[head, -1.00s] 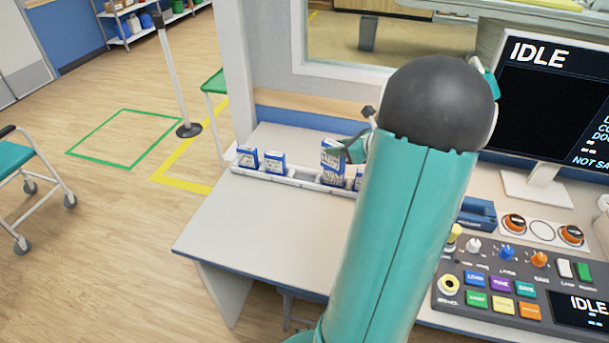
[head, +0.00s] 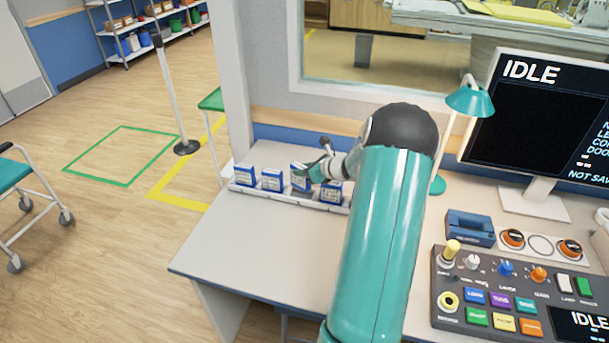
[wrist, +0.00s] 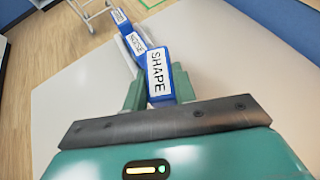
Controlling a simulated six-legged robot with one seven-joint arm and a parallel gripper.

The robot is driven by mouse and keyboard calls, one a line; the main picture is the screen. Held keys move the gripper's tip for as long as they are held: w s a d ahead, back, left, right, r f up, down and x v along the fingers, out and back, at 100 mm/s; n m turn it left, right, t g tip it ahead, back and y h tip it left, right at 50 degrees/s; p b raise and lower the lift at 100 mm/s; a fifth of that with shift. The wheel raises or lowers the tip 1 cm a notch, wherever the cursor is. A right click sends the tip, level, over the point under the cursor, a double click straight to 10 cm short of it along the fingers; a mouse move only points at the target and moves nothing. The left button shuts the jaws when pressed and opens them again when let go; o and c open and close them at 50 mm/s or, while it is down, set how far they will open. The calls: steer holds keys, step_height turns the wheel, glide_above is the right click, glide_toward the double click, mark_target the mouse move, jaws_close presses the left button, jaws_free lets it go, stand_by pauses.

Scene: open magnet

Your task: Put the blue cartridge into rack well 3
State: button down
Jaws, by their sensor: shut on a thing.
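The blue cartridge (head: 300,178) with a white label stands upright in my gripper (head: 311,172), at the gap in the row on the white rack (head: 290,196). In the wrist view it reads SHAPE (wrist: 158,75), with a green finger on each side. Its lower end is at the rack, but I cannot tell if it is fully seated. Well numbers are not readable.
The rack stands near the back of the white desk (head: 235,235), whose front left is clear. A teal lamp (head: 468,102), a monitor (head: 528,115) reading IDLE, a blue device (head: 470,228) and a control panel (head: 510,295) are to the right. A window is behind.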

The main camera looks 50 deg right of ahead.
mark_target(301, 183)
steer(key=shift+f, duration=1.1)
steer(key=shift+f, duration=0.4)
steer(key=c, duration=1.1)
jaws_free()
